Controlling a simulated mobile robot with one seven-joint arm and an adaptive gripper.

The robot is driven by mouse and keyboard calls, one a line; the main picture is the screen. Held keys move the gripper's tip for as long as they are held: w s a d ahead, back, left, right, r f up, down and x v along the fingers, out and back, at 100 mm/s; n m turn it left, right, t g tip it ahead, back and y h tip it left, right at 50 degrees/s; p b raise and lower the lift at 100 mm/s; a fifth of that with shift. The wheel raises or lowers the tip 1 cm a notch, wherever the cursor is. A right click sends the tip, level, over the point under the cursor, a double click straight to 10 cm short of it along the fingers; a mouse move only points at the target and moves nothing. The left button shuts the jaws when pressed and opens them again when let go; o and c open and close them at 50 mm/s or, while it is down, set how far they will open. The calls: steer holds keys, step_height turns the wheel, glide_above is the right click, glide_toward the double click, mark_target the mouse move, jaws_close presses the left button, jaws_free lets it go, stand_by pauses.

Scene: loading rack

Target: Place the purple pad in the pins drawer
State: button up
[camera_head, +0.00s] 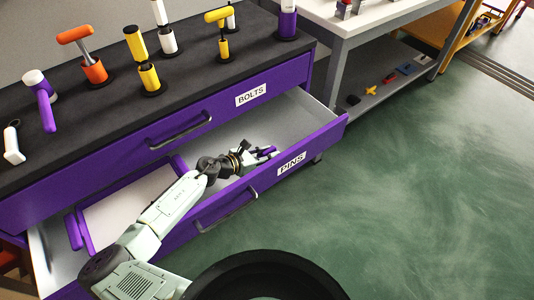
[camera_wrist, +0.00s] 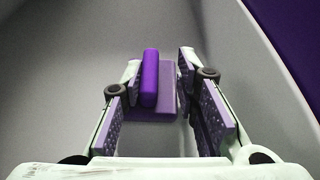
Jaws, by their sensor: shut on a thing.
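The pins drawer (camera_head: 325,137), with a purple front and grey inside, is pulled open below the bolts drawer (camera_head: 205,115). My gripper (camera_head: 265,152) reaches down inside it, near its right end. The purple pad (camera_head: 269,150) is at my fingertips, mostly hidden there. In the wrist view my gripper (camera_wrist: 160,75) has its fingers on both sides of the purple pad (camera_wrist: 149,78), which shows a raised rounded bar on a flat plate. The jaws are shut on it. The pad is over or on the grey drawer floor; I cannot tell whether it touches.
A purple-framed tray with a white bottom (camera_head: 88,234) lies in the drawer's left part. The dark cabinet top (camera_head: 190,70) holds several tools on stands. A grey-legged table (camera_head: 338,75) stands at the right. The green floor (camera_head: 430,190) in front is clear.

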steer(key=o, duration=1.2)
steer(key=shift+c, duration=0.2)
steer(key=b+v, duration=0.1)
steer(key=v, duration=1.1)
steer(key=shift+b, duration=0.4)
